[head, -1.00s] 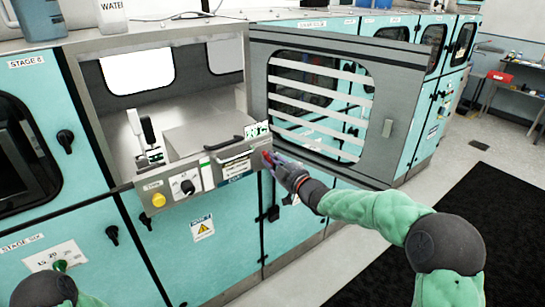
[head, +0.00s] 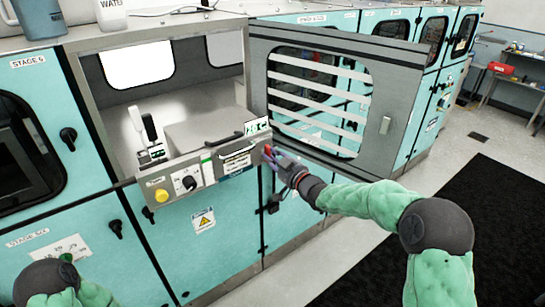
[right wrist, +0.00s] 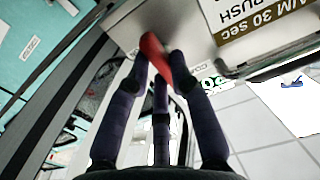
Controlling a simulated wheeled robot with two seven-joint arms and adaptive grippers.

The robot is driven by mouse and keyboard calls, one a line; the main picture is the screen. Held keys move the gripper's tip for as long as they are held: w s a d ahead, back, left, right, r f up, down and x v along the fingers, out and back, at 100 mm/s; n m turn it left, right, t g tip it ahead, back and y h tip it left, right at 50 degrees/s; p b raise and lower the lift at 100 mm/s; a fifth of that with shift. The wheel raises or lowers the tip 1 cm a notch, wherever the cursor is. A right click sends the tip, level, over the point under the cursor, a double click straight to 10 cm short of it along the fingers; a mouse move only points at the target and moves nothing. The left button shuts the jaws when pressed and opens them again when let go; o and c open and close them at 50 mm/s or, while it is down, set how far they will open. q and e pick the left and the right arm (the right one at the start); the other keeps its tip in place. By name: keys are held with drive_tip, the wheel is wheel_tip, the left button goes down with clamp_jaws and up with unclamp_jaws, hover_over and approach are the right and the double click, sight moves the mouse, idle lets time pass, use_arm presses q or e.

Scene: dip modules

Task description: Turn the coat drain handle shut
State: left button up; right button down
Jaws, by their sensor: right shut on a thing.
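The red handle (head: 268,150) is at the right end of the steel control ledge, beside the open cabinet bay. In the right wrist view the red handle (right wrist: 153,56) sits tilted between the fingertips, close to the steel panel. My right gripper (head: 273,157) is shut on it; its dark fingers (right wrist: 160,65) are around the handle from both sides. The fingers hide part of the handle, and its mounting is hard to make out. My left gripper is not in view; only part of my left arm shows at the lower left.
The ledge (head: 205,172) carries a yellow button (head: 161,195) and a black knob (head: 188,182). A grey louvred door (head: 385,90) stands open just behind my right gripper. Bare floor and a black mat (head: 440,240) lie to the right.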

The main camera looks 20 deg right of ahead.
drive_tip(key=shift+f, duration=0.1)
drive_tip(key=c, duration=1.1)
unclamp_jaws()
drive_tip(key=v, duration=1.2)
drive_tip(key=s+a+f+m+g+h, duration=0.1)
drive_tip(key=s+a+f+g, duration=0.1)
drive_tip(key=f, duration=0.7)
drive_tip(key=s+a+f+m+g, duration=0.1)
drive_tip(key=a+f+m+g, duration=0.15)
drive_tip(key=f, duration=0.65)
drive_tip(key=s+a+f+m+g+h, duration=0.1)
drive_tip(key=s+a+f+g, duration=0.1)
drive_tip(key=f, duration=0.7)
drive_tip(key=s+a+f+m+g, duration=0.1)
drive_tip(key=s+a+f+g, duration=0.3)
drive_tip(key=s+f, duration=0.5)
drive_tip(key=s+a+f+g, duration=0.5)
drive_tip(key=s+f, duration=0.5)
drive_tip(key=s, duration=0.6)
drive_tip(key=shift+s+m+g, duration=0.25)
drive_tip(key=shift+m+g, duration=0.1)
drive_tip(key=shift+g, duration=0.2)
